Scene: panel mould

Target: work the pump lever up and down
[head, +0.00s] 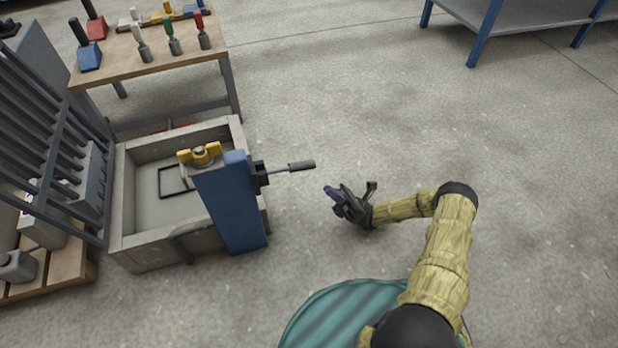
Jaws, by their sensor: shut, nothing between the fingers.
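The pump lever (289,169) sticks out to the right from a black bracket on the blue pump post (226,203). It looks close to level, and its thicker dark grip end (302,165) points right. The post stands at the front right of a grey open box (122,200). My gripper (329,189) is shut and empty. It is to the right of the lever's grip end and a little lower in the picture, apart from it. The fingertips are small and dark here.
A yellow fitting (199,154) sits behind the post. A wooden workbench (150,69) with several coloured-handled tools stands at the back left. A dark barred rack (50,135) is at the left. A blue-legged table (530,14) stands at the back right. The floor right of the post is clear.

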